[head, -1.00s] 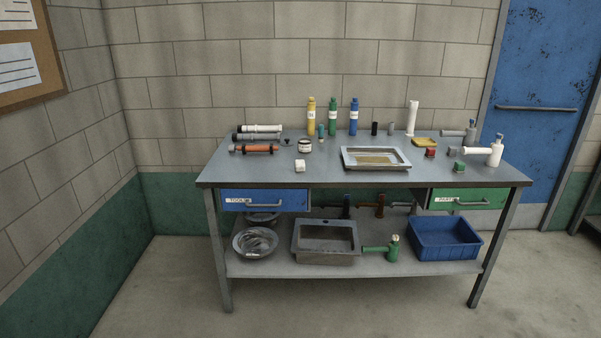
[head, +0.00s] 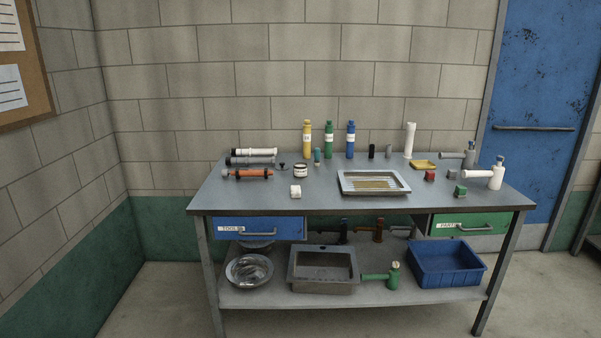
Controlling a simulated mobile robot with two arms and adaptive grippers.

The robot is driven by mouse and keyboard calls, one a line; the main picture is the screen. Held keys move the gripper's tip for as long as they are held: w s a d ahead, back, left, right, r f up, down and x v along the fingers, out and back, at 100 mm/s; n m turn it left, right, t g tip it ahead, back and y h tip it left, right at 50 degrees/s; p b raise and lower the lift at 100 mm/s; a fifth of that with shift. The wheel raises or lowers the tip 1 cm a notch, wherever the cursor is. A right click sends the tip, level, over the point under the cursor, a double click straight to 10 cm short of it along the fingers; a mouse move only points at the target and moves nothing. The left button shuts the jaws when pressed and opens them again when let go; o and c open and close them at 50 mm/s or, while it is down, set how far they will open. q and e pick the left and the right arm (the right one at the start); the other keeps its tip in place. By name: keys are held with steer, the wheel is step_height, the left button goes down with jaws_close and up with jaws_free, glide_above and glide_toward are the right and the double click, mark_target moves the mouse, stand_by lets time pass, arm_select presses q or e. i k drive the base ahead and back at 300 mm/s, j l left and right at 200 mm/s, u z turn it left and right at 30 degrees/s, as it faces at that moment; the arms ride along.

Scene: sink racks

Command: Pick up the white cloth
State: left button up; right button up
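Neither of my grippers shows in the head view.
A metal sink tray (head: 342,190) lies to its right and a white jar (head: 300,171) stands behind it. An orange tube (head: 247,173) lies to the left. Several bottles, such as the green bottle (head: 329,142), stand at the back. Below are a blue drawer (head: 275,229) and a blue bin (head: 446,281).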

mark_target(295, 190)
steer(key=i+l+u, duration=0.1)
steer(key=i+l, duration=0.15)
steer(key=i, duration=0.2)
steer(key=i+l+u, duration=0.1)
steer(key=i+l, duration=0.2)
steer(key=i, duration=0.1)
